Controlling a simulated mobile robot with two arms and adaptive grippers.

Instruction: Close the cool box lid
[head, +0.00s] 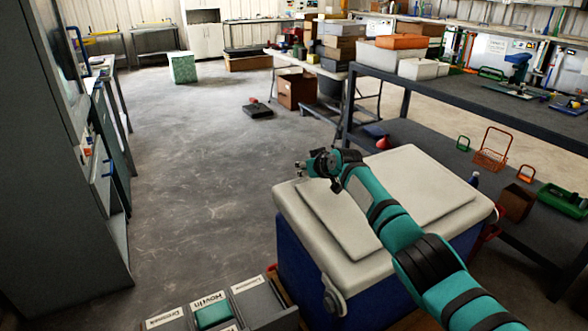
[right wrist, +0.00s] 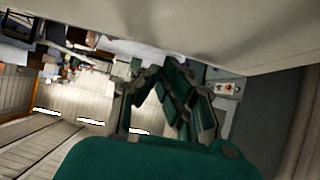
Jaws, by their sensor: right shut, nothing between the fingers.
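The cool box has a blue body (head: 318,268) and a thick off-white lid (head: 300,215), and stands at the right of centre in the head view. The lid lies flat over the body, and I see no clear gap along its near left side. My teal right arm reaches across the lid. My right gripper (head: 312,168) is shut and empty at the lid's far left edge; I cannot tell if it touches. In the right wrist view the right gripper (right wrist: 160,88) shows beside a pale surface along the top, probably the lid. My left gripper is not in view.
A long dark workbench (head: 470,95) with a lower shelf stands right of the cool box. A grey tray of labelled compartments (head: 262,300) is at the front left of it. A dark cabinet (head: 70,150) stands at the left. The floor (head: 200,170) between is clear.

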